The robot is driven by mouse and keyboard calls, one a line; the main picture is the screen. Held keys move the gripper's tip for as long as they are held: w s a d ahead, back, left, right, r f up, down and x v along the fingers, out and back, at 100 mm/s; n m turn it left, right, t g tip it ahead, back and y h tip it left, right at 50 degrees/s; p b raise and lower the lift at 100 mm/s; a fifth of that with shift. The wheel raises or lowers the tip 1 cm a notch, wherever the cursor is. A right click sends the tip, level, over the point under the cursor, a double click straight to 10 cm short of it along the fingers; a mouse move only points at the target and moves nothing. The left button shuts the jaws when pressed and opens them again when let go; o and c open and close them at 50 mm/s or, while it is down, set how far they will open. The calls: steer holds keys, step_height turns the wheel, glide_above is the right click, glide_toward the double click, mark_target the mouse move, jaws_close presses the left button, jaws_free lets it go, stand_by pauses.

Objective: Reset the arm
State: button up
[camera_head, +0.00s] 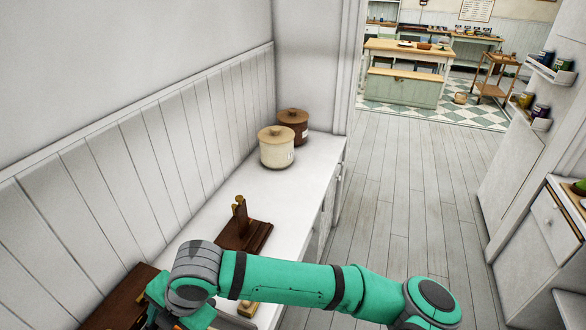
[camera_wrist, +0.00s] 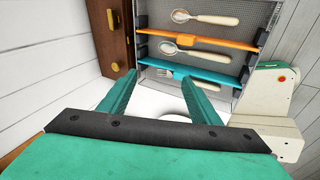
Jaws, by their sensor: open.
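My gripper (camera_wrist: 158,78) shows in the wrist view with its two green fingers spread apart and nothing between them. Beyond the fingertips is a mesh-backed rack (camera_wrist: 187,47) with an orange divider (camera_wrist: 200,47) and a teal divider (camera_wrist: 198,66). Spoons (camera_wrist: 205,18) and a fork lie in it. A white rounded thing lies below the fingers, partly hidden. In the head view my green arm stretches across the bottom, bent down at the left; the gripper itself is not clearly seen there.
A white counter (camera_head: 290,190) runs along the left wall. On it stand a cream canister (camera_head: 276,150), a brown canister (camera_head: 294,125) and a dark wooden stand (camera_head: 243,232). A brown wooden box (camera_wrist: 112,40) is left of the rack. The grey floor (camera_head: 410,200) is clear.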

steer(key=a+r+m+t+y, duration=0.1)
steer(key=a+r+m+y, duration=0.3)
steer(key=a+r+y, duration=0.7)
steer(key=w+d+r+m+t+y, duration=0.1)
steer(key=w+r+m+t+y, duration=0.1)
steer(key=w+r+m+t, duration=0.5)
steer(key=w+d+f+m+t+h, duration=0.1)
steer(key=d+f+m+t+h, duration=0.65)
steer(key=m, duration=0.65)
steer(key=s+d+f+m+t+h, duration=0.1)
steer(key=s+d+f+m+h, duration=0.15)
steer(key=d+f, duration=0.35)
steer(key=s+d+f+m+t+h, duration=0.2)
steer(key=d+f+m+h, duration=0.15)
steer(key=d+f, duration=0.25)
steer(key=s+d+f+g+h, duration=0.1)
steer(key=s+d+f+h, duration=0.1)
steer(key=s+d+f, duration=0.3)
steer(key=s+d+f+g+h, duration=0.2)
steer(key=s+d+f, duration=0.3)
steer(key=s+d, duration=0.6)
steer(key=s+h, duration=0.1)
steer(key=s, duration=0.6)
steer(key=shift+s+d+f, duration=0.25)
steer(key=shift+s+f, duration=0.15)
